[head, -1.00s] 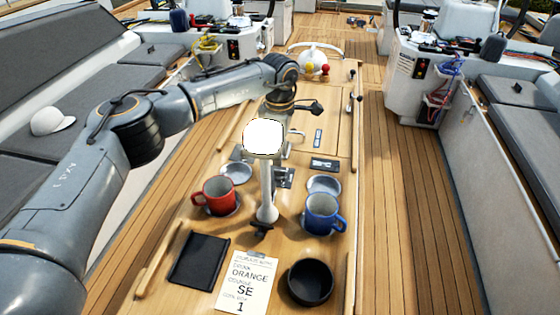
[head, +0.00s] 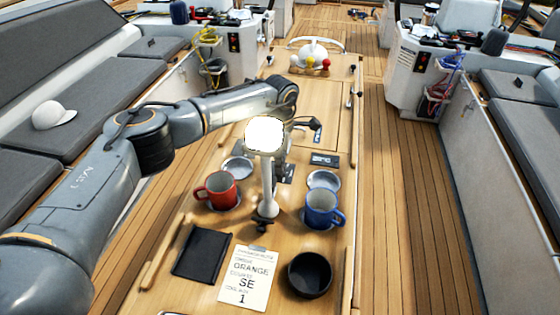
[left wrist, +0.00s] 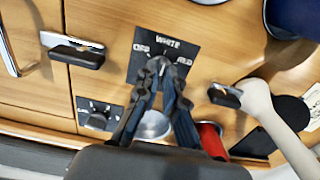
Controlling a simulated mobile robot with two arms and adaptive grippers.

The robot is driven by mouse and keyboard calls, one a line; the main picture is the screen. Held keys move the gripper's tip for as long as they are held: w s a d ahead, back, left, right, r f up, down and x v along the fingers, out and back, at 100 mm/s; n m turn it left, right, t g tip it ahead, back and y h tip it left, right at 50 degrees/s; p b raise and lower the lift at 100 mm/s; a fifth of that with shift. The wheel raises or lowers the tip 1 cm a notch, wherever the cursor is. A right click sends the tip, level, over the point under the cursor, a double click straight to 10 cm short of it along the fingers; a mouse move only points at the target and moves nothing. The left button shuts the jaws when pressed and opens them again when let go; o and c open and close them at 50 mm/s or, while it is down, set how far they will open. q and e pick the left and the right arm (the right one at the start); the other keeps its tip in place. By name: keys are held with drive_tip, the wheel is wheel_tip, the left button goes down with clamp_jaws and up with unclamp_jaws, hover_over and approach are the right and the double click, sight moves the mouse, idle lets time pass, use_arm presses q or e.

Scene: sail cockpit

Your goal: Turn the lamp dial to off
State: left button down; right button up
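The lamp (head: 265,136) stands on the table with its head glowing white; its pale stem (head: 268,185) also shows in the left wrist view (left wrist: 262,104). The lamp dial's dark panel (left wrist: 137,72) reads OFF at left, WHITE at top and RED at right. My left gripper (left wrist: 160,68) points at the middle of this panel. Its fingertips are close together there and hide the knob, so its setting and any grip on it are unclear. In the head view, my left gripper is mostly behind the lamp head. My right gripper is not in view.
A red mug (head: 218,190) and a blue mug (head: 322,208) stand beside the lamp. A black bowl (head: 310,274), a printed card (head: 247,278) and a black pad (head: 203,254) lie nearer. A second dial panel (left wrist: 98,114) sits near the lamp panel.

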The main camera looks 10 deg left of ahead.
use_arm(q)
drive_tip(key=shift+f+n+b, duration=0.15)
drive_tip(key=shift+n+b, duration=0.9)
drive_tip(key=shift+n, duration=0.15)
drive_tip(key=n+b, duration=0.1)
drive_tip(key=n, duration=0.1)
drive_tip(key=shift+n+b, duration=0.3)
drive_tip(key=n+b, duration=0.2)
drive_tip(key=n, duration=0.3)
drive_tip(key=shift+n+b, duration=0.4)
drive_tip(key=shift+n, duration=0.3)
drive_tip(key=shift+r+n, duration=0.2)
drive_tip(key=shift+n, duration=0.2)
